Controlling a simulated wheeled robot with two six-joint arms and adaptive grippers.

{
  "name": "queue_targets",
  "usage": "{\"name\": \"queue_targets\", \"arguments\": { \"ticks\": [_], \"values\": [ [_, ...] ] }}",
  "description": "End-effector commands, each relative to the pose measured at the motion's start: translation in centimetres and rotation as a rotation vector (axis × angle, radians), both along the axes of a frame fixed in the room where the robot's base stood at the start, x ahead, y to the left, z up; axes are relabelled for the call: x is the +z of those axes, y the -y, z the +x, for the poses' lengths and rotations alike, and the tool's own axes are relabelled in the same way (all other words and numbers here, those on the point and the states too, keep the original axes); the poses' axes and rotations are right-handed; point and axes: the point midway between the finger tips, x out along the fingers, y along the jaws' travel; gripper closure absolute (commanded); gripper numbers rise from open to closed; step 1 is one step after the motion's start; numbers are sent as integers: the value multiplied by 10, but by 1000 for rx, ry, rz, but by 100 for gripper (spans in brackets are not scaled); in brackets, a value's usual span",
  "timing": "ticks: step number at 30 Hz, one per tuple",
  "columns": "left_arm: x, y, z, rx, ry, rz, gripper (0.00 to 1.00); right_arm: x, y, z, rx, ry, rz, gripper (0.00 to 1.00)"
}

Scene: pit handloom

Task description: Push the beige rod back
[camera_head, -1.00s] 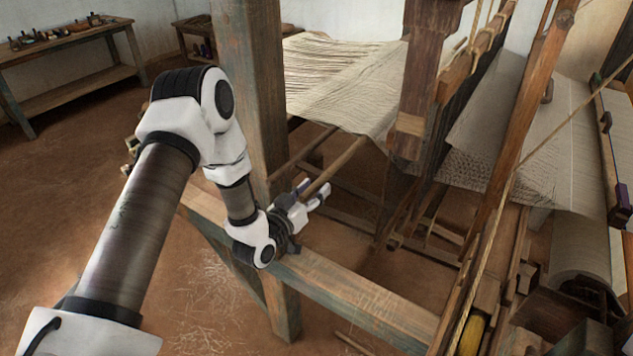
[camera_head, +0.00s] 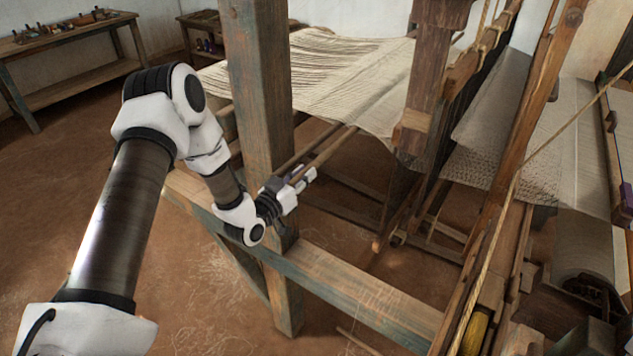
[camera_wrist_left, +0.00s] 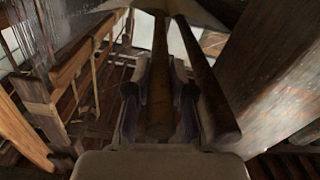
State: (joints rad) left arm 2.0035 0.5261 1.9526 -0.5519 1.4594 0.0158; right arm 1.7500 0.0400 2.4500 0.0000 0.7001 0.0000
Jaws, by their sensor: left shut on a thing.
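The beige rod (camera_head: 333,146) runs under the stretched threads of the loom and down to my left gripper (camera_head: 298,181), close to the wooden post. My left gripper is shut on the rod near its near end. In the left wrist view the rod (camera_wrist_left: 160,75) lies between the two fingers (camera_wrist_left: 158,105) and points away from me. A second, similar rod (camera_wrist_left: 203,70) lies just to its right there, outside the fingers. The gripper hides part of the held rod in the head view. My right gripper is not in view.
A thick wooden post (camera_head: 258,90) stands right behind my left wrist. A loom beam (camera_head: 340,285) crosses below the gripper. Pale warp threads (camera_head: 345,75) stretch above the rods. A workbench (camera_head: 75,45) stands at the far left.

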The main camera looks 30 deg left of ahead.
Motion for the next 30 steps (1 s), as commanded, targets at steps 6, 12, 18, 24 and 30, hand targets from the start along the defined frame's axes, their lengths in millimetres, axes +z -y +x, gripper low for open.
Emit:
{"name": "queue_targets", "arguments": {
  "ticks": [6, 12, 18, 24, 30],
  "values": [
    [1, -9, 1, 3, 3, 1, 100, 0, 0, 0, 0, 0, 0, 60],
    [2, -9, 1, 3, 5, 1, 57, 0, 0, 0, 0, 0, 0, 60],
    [1, -9, 1, 3, 3, 0, 52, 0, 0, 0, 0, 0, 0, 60],
    [0, -9, 0, 2, 1, 0, 52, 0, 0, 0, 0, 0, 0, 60],
    [0, -8, 0, 2, 1, 0, 52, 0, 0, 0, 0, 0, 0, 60]
  ]
}}
